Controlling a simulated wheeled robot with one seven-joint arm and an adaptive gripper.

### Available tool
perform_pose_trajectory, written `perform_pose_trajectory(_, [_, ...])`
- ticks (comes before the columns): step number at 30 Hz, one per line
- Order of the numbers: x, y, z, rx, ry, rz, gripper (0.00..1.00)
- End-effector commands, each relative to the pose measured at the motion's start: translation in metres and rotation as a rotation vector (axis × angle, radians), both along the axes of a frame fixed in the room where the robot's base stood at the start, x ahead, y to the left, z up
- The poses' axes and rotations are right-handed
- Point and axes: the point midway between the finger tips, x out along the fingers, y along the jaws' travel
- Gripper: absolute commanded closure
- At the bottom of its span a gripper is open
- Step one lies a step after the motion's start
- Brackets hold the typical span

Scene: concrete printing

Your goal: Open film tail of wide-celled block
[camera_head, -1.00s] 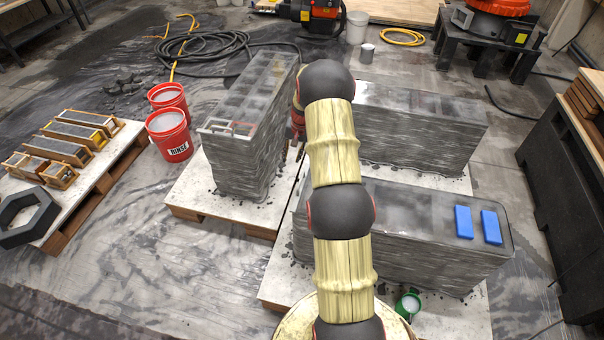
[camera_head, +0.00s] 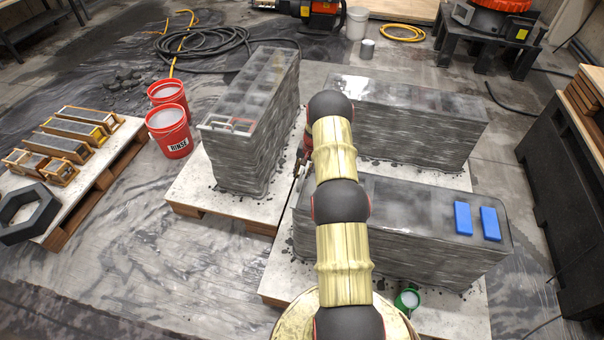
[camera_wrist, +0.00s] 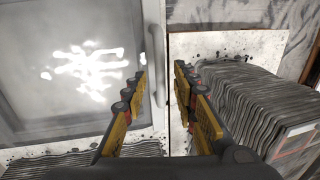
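Three grey layered blocks stand on pallets under clear film. The front right block (camera_head: 405,252) seems to have wide cells under its glossy film; I cannot tell for certain that it is the wide-celled one. In the wrist view, a film-covered top (camera_wrist: 55,90) with one large cell and bright glare fills the left side. A pale curved strip (camera_wrist: 158,55) runs along its edge, perhaps the film tail. My gripper (camera_wrist: 160,92) is open and empty, its fingers apart over the gap beside that edge. In the head view my arm mostly hides it.
The left block (camera_head: 245,150) shows at the right of the wrist view (camera_wrist: 235,105). The back right block (camera_head: 420,130) stands behind. Two blue pads (camera_head: 463,218) lie on the front right block. A green cup (camera_head: 407,299) and red buckets (camera_head: 170,135) stand around.

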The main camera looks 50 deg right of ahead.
Motion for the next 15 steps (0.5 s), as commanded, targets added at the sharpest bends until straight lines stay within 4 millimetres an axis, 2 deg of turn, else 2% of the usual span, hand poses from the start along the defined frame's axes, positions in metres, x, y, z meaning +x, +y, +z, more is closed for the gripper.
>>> perform_pose_trajectory(9, [0.0007,0.0002,-0.0029,-0.001,0.0,0.0,0.72])
perform_pose_trajectory(15, [0.0006,0.0002,-0.0028,-0.001,0.0,0.0,0.83])
